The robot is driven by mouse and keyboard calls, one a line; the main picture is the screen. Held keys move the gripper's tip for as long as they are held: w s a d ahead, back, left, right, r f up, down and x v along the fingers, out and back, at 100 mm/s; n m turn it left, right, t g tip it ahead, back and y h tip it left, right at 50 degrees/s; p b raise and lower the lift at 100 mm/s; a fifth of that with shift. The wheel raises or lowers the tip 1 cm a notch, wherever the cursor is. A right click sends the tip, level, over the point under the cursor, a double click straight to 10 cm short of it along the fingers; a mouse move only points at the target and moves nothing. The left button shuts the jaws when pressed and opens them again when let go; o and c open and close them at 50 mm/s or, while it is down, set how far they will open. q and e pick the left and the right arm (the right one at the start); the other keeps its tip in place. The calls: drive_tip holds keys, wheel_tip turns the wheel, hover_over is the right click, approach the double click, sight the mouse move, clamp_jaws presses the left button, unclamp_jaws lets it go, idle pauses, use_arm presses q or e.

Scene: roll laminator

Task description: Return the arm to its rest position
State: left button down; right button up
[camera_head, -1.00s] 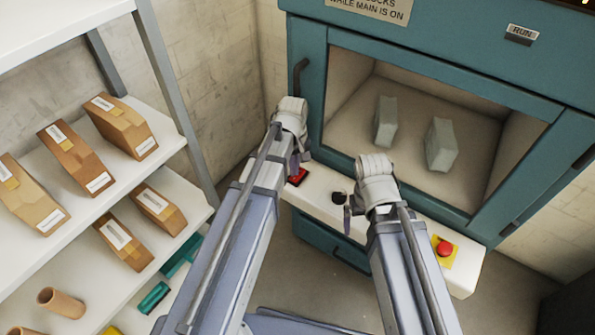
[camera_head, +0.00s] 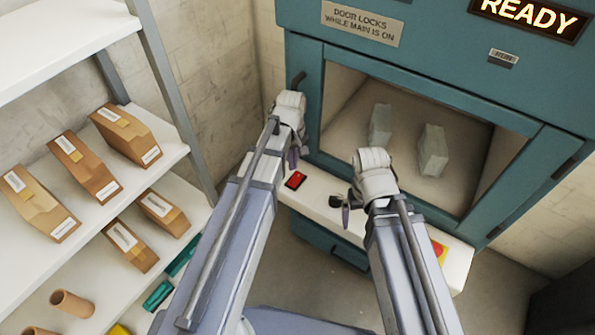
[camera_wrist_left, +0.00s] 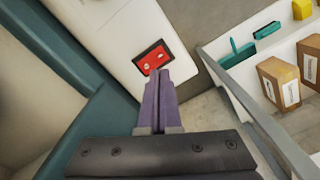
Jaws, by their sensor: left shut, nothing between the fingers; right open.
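My left gripper (camera_head: 293,158) is shut and empty in the head view, above the left end of the machine's white control ledge (camera_head: 318,207). Its purple fingers (camera_wrist_left: 160,98) are together in the left wrist view, their tips appearing just below a red switch (camera_wrist_left: 152,60). The switch (camera_head: 295,180) also shows in the head view, just below the left gripper; I cannot tell any contact. My right gripper (camera_head: 346,206) is open beside a dark knob (camera_head: 335,201) on the ledge; its fingers are small and partly hidden by its wrist.
The teal machine (camera_head: 420,55) stands ahead, with two grey blocks inside its window and a lit READY sign (camera_head: 525,15). A white shelf (camera_head: 110,213) with brown boxes stands at left.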

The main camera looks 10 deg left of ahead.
use_arm(q)
drive_tip(key=s+d+r+m+p, duration=0.3)
drive_tip(key=s+d+m, duration=0.2)
drive_tip(key=s+m, duration=0.1)
drive_tip(key=s+d+r+m+y+p, duration=0.1)
drive_tip(key=s+d+r+m+p, duration=0.2)
drive_tip(key=s+d+m, duration=0.2)
drive_tip(key=s, duration=0.3)
drive_tip(key=shift+s+d+r+m+p, duration=0.2)
drive_tip(key=shift+d+r+m+p, duration=0.1)
drive_tip(key=shift+r+m, duration=0.1)
use_arm(e)
wheel_tip(320, 180, up, 7)
drive_tip(key=shift+f, duration=0.2)
